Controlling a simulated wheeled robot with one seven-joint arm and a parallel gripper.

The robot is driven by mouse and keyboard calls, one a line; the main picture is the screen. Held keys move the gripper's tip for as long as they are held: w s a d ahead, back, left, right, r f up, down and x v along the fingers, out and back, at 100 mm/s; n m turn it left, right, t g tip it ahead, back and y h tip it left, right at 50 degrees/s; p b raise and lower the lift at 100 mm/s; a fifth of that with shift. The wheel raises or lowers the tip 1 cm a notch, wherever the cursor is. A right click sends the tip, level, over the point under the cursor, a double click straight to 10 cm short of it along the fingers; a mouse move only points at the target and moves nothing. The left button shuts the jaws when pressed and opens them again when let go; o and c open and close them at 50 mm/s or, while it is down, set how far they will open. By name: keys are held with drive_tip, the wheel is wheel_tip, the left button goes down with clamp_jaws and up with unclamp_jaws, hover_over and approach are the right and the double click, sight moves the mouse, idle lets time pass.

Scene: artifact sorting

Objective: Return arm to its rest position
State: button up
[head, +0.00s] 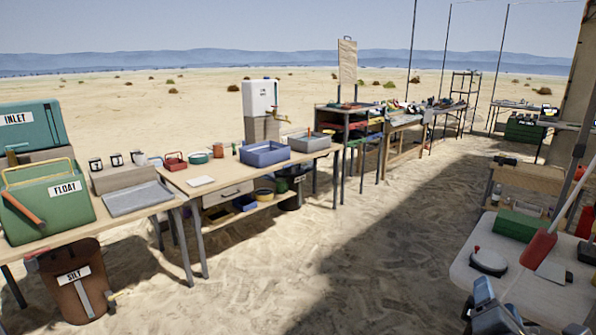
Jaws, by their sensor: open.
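I cannot make out my gripper in the head view. A blue-grey jointed shape (490,312) with dark parts rises from the bottom right edge. It may be part of my arm, but I cannot tell. No fingertips show clearly on it, and its lower part is cut off by the frame.
Wooden work tables (165,192) run from the left toward the back, holding FLOAT (45,205) and INLET (35,130) boxes and blue-grey bins (265,154). A brown SILT bin (72,283) stands below. A pale table (535,292) is at right. Sandy floor (310,250) between is clear.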

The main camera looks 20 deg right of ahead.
drive_tip(key=s+a+f+m+t+y, duration=0.1)
drive_tip(key=s+a+f+m+y, duration=0.15)
drive_tip(key=a, duration=0.35)
drive_tip(key=s+a+f+m+t+y, duration=0.1)
drive_tip(key=s+a+f+m+y, duration=0.15)
drive_tip(key=a, duration=0.35)
drive_tip(key=s+a+f+m+t+y, duration=0.1)
drive_tip(key=s+a+m+y, duration=0.1)
drive_tip(key=s+a, duration=0.35)
drive_tip(key=s+a+r+m+y, duration=0.2)
drive_tip(key=s+a+m, duration=0.2)
drive_tip(key=s, duration=0.3)
drive_tip(key=s+a+r+m+y, duration=0.3)
drive_tip(key=s+a+m, duration=0.2)
drive_tip(key=s+m, duration=0.2)
drive_tip(key=shift+s+m+t+y, duration=0.3)
drive_tip(key=shift+s+t, duration=0.1)
drive_tip(key=shift+s, duration=0.3)
drive_tip(key=shift+f, duration=0.1)
